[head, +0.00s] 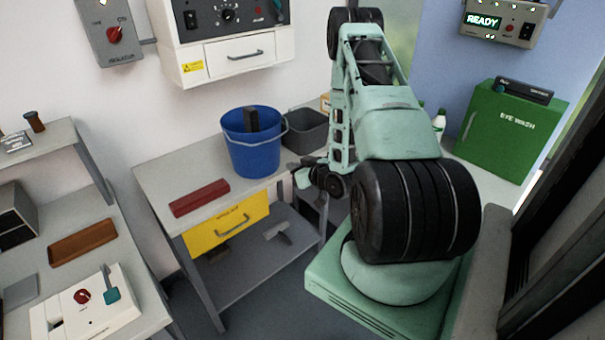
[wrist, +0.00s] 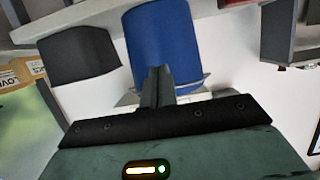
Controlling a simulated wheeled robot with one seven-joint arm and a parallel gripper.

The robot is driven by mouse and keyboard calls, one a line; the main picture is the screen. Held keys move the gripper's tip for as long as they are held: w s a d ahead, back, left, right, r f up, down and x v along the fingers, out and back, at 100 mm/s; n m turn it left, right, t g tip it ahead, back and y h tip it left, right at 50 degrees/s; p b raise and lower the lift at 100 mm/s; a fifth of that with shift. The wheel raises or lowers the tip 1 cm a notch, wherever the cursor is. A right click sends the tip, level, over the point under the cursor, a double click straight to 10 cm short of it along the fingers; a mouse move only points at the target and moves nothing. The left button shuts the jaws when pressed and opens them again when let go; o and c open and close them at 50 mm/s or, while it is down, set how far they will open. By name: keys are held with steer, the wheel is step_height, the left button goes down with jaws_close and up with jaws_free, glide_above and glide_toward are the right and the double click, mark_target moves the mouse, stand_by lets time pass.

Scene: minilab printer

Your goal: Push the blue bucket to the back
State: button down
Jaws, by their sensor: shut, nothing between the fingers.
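The blue bucket (head: 254,158) stands upright on the grey table, with a dark block-like object (head: 250,120) showing at its rim. In the wrist view the bucket (wrist: 165,35) fills the upper middle, its wire handle showing low beside it. My gripper (wrist: 157,77) is shut and empty, its fingertips in front of the bucket's wall. I cannot tell whether they touch it. In the head view my gripper (head: 296,168) is small and partly hidden by my arm, to the right of the bucket.
A dark grey bin (head: 306,132) stands right of the bucket, close to it; it also shows in the wrist view (wrist: 78,52). A red bar (head: 199,197) lies at the table's front left. A white wall cabinet (head: 235,52) hangs behind. The tabletop left of the bucket is clear.

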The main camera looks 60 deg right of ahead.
mark_target(240, 130)
steer(key=w, duration=0.3)
steer(key=w+d, duration=0.1)
steer(key=w, duration=0.2)
steer(key=w+d, duration=0.1)
steer(key=w, duration=0.2)
steer(key=shift+w+d, duration=0.25)
steer(key=shift+w, duration=0.1)
steer(key=shift+w+d+b, duration=0.75)
steer(key=shift+w+b, duration=0.8)
steer(key=shift+w, duration=1.6)
steer(key=shift+w+d+b, duration=0.8)
steer(key=shift+w+b, duration=0.75)
steer(key=shift+w, duration=1.6)
steer(key=shift+w+d+b, duration=0.75)
steer(key=shift+w+b, duration=0.8)
steer(key=shift+w, duration=1.6)
steer(key=shift+s+a+p, duration=0.2)
steer(key=shift+s+p, duration=0.15)
steer(key=shift+s, duration=0.65)
steer(key=shift+s+a+p, duration=0.15)
steer(key=shift+s+a, duration=0.15)
steer(key=shift+s, duration=1)
steer(key=shift+s+a+p, duration=0.1)
steer(key=shift+s+a, duration=0.25)
steer(key=shift+s, duration=0.95)
steer(key=shift+s+a+p, duration=0.15)
steer(key=shift+s+a, duration=0.15)
steer(key=shift+s, duration=1)
